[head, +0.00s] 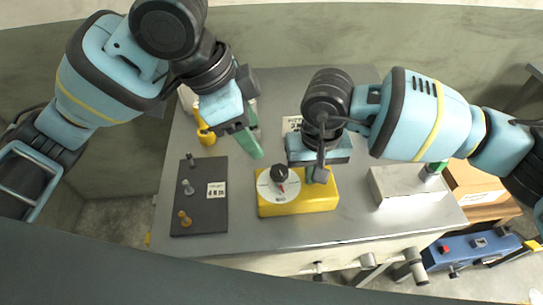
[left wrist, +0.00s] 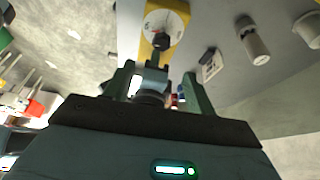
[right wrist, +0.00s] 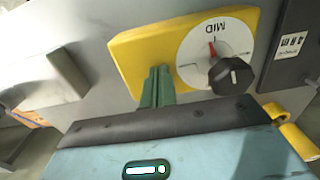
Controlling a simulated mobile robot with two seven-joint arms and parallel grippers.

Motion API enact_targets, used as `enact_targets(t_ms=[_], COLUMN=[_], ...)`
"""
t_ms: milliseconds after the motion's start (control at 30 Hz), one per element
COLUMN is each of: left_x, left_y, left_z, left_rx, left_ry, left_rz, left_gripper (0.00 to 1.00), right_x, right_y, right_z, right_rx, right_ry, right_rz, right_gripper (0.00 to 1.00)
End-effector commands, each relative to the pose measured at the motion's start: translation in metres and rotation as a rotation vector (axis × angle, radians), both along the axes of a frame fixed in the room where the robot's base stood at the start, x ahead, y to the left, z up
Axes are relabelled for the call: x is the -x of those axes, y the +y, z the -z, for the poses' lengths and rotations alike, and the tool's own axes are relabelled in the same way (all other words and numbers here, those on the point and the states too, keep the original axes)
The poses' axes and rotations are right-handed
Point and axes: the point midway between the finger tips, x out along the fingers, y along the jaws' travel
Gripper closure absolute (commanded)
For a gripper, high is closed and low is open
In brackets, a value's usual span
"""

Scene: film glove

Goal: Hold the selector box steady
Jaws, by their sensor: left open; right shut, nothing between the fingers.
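The selector box (head: 325,198) is yellow with a white dial (head: 272,188) and a black knob (head: 279,173). It sits on the grey bench top. In the right wrist view the dial's red pointer is at MID (right wrist: 214,30). My right gripper (head: 317,174) is shut and empty at the box's far edge; in the right wrist view its fingers (right wrist: 158,85) overlap the yellow edge, and I cannot tell whether they touch. My left gripper (head: 254,140) is open and empty, above the bench behind and left of the box. The box (left wrist: 147,45) also shows beyond its fingers.
A dark board (head: 207,208) with several pegs lies left of the box. A yellow object (head: 206,135) stands behind that board. A pale metal block (head: 408,190) lies to the right. The bench front between box and block is clear.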

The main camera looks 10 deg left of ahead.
Motion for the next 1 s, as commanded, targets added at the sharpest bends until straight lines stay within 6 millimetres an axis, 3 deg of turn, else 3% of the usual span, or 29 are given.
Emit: enact_targets(t_ms=[33, 267, 567, 767, 1000], left_x=[-0.004, -0.011, -0.013, -0.013, -0.014], left_y=[0.001, 0.004, 0.004, -0.004, -0.021], left_z=[0.003, 0.002, 0.004, 0.023, 0.064], left_rx=[0.001, 0.012, 0.017, 0.016, 0.016], left_ry=[0.007, 0.004, 0.002, 0.005, 0.006], left_rz=[0.042, 0.196, 0.226, 0.225, 0.225], left_gripper=[0.45, 0.45, 0.45, 0.45, 0.45], right_x=[0.003, 0.003, 0.003, 0.003, 0.003], right_y=[-0.001, -0.001, -0.001, -0.001, -0.001], right_z=[0.01, 0.01, 0.01, 0.01, 0.01], right_rx=[0.007, 0.007, 0.007, 0.007, 0.007], right_ry=[0.016, 0.016, 0.016, 0.016, 0.016], right_rz=[-0.002, -0.002, -0.001, -0.001, -0.001], right_gripper=[1.0, 1.0, 1.0, 1.0, 1.0])
